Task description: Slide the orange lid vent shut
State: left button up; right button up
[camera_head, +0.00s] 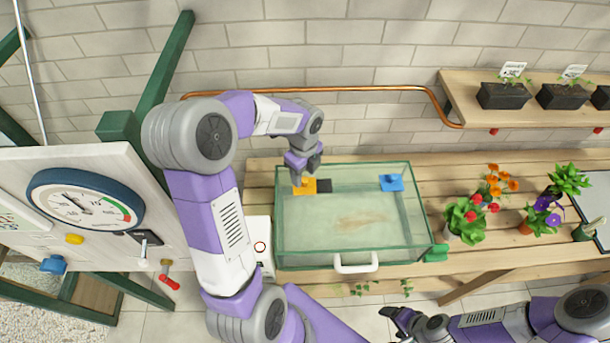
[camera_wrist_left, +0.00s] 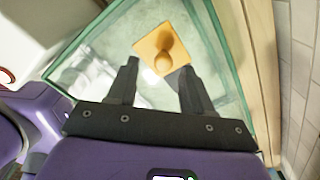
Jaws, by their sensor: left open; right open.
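The orange lid vent (camera_head: 304,188) is a small flat plate at the back left of the glass tank's lid (camera_head: 340,210). A dark square (camera_head: 324,186) shows uncovered just to its right. In the left wrist view the orange vent (camera_wrist_left: 150,40) has a round knob (camera_wrist_left: 163,61) on it. My left gripper (camera_head: 303,178) is over the vent with its jaws open. In the left wrist view its fingertips (camera_wrist_left: 160,66) lie on either side of the knob, and I cannot tell whether they touch it. My right gripper (camera_head: 388,318) is open and empty at the bottom, in front of the table.
A blue vent (camera_head: 391,182) sits at the lid's back right. A white handle (camera_head: 356,263) is on the tank's front. Flower pots (camera_head: 465,220) stand to the right on the wooden table. A gauge panel (camera_head: 85,205) stands left, and a copper pipe (camera_head: 350,88) runs along the wall behind.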

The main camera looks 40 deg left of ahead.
aim_at(305, 183)
pick_arm(q)
jog(key=shift+w+f, duration=0.15)
jog(key=shift+f, duration=0.5)
jog(key=shift+w+f, duration=0.15)
jog(key=shift+f, duration=0.45)
jog(key=shift+s, duration=0.15)
jog(key=shift+c, duration=0.2)
grip_shut()
